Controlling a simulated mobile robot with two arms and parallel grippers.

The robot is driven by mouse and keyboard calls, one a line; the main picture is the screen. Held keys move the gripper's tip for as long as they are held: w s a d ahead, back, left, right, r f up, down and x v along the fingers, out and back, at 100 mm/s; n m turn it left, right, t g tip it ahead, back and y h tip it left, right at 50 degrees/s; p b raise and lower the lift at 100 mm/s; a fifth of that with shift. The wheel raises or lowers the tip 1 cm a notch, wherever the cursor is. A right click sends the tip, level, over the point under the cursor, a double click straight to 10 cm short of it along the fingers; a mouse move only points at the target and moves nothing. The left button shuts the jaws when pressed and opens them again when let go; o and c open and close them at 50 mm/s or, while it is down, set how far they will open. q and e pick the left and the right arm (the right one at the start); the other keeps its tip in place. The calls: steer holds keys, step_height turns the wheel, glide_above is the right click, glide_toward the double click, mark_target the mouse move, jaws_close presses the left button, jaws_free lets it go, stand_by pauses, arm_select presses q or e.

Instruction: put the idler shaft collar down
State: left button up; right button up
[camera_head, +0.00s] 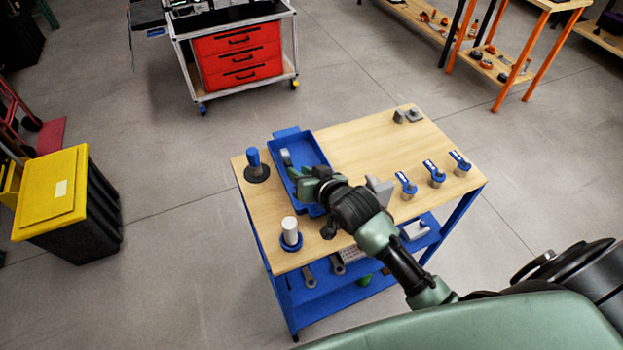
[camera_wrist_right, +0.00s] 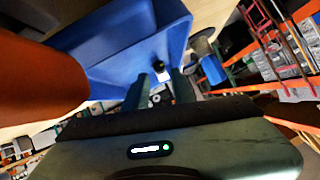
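My right gripper (camera_head: 290,168) is low over the blue tray (camera_head: 307,146) on the cart's left half. In the right wrist view its two dark fingers (camera_wrist_right: 160,85) stand apart and point at the tray wall (camera_wrist_right: 115,40). A small part, dark with a pale face (camera_wrist_right: 161,68), shows between the fingertips; it may be the idler shaft collar. I cannot tell whether the fingers touch it. In the head view a small grey shape (camera_head: 286,157) shows at the fingertips, too small to identify. My left gripper is out of view.
A blue-handled piece on a dark disc (camera_head: 256,167) stands left of the tray. A white cylinder on a blue base (camera_head: 291,234) stands in front. Several blue-topped pieces (camera_head: 434,174) line the right edge. Orange (camera_wrist_right: 40,75) fills the wrist view's left.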

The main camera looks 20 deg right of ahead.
steer(key=v, duration=0.8)
steer(key=shift+a, duration=0.1)
steer(key=shift+w, duration=0.1)
